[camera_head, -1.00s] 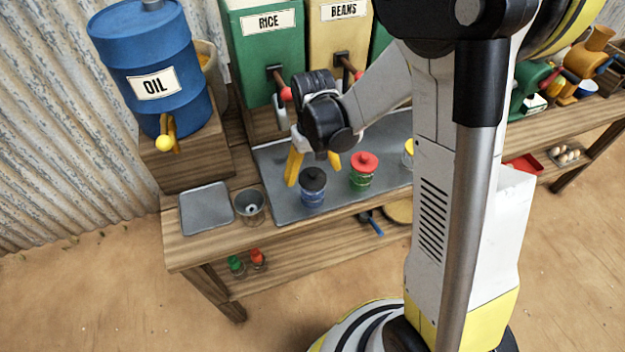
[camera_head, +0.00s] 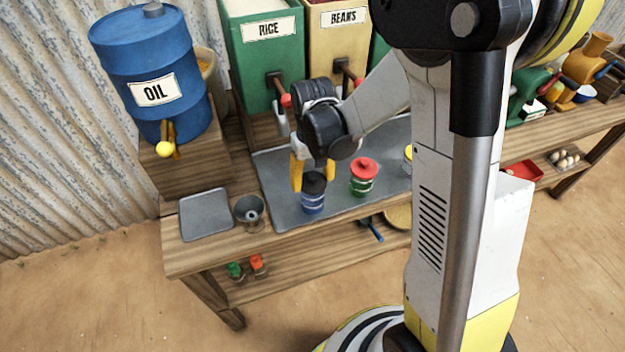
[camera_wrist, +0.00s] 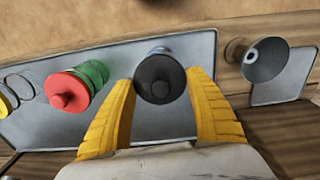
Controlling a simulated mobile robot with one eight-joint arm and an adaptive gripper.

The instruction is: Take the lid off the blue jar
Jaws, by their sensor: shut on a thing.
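The blue jar (camera_head: 313,205) stands upright on a grey metal tray (camera_head: 272,170), with its black lid (camera_head: 314,183) on top. My gripper (camera_head: 309,176) points down over the jar, with its yellow fingers at either side of the lid. In the wrist view, the black lid (camera_wrist: 159,79) sits between the two finger ends (camera_wrist: 162,85), and the gripper is shut on it. The lid hides most of the jar there, and a grey-blue edge of it shows behind. I cannot see any gap between lid and jar.
A green jar with a red lid (camera_head: 363,176) stands close by on the right. A metal funnel (camera_head: 249,210) and a flat grey plate (camera_head: 206,214) are on the left. The blue oil drum (camera_head: 150,75) and rice bin (camera_head: 265,60) stand behind.

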